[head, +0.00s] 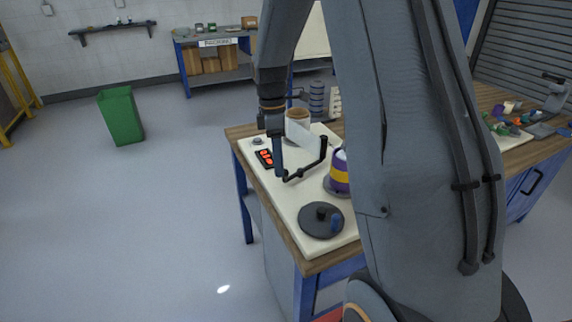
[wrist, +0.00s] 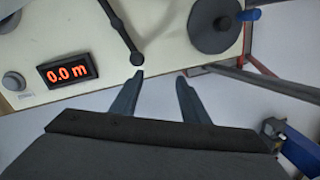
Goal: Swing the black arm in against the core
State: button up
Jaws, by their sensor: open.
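The black arm (head: 305,170) lies over the pale board, with an upright post at its right end. In the wrist view the black arm (wrist: 121,31) ends in a round knob just beyond my left fingertip. A purple and yellow drum (head: 340,178), perhaps the core, stands on a dark disc to the right of the arm, apart from it and partly hidden by my arm. My gripper (head: 279,172) is beside the arm's near left end. In the wrist view my gripper (wrist: 160,76) is open and empty; contact with the knob cannot be told.
A dark disc with a blue handle (head: 321,221) is at the front. A display (wrist: 68,71) reads 0.0 m beside a grey button (wrist: 14,81). Open floor lies left of the bench.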

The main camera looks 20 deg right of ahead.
aim_at(285, 173)
jog(key=w+d+n, duration=0.1)
jog(key=w+d+n+p, duration=0.1)
jog(key=w+d+n, duration=0.1)
jog(key=shift+w+r+n+g, duration=0.25)
jog(key=shift+w+n+g, duration=0.05)
jog(key=shift+w+n, duration=0.1)
jog(key=shift+w+d+f+p, duration=0.1)
jog(key=shift+d+f+p, duration=0.05)
jog(key=shift+p, duration=0.15)
jog(key=shift+s+f+p, duration=0.2)
jog(key=shift+f+p, duration=0.2)
jog(key=shift+f, duration=0.85)
jog(key=shift+s+f+p, duration=0.25)
jog(key=shift+f+p, duration=0.1)
jog(key=shift+f, duration=0.9)
jog(key=shift+s+f+p, duration=0.2)
jog(key=shift+f+p, duration=0.2)
jog(key=shift+f, duration=0.85)
grip_shut()
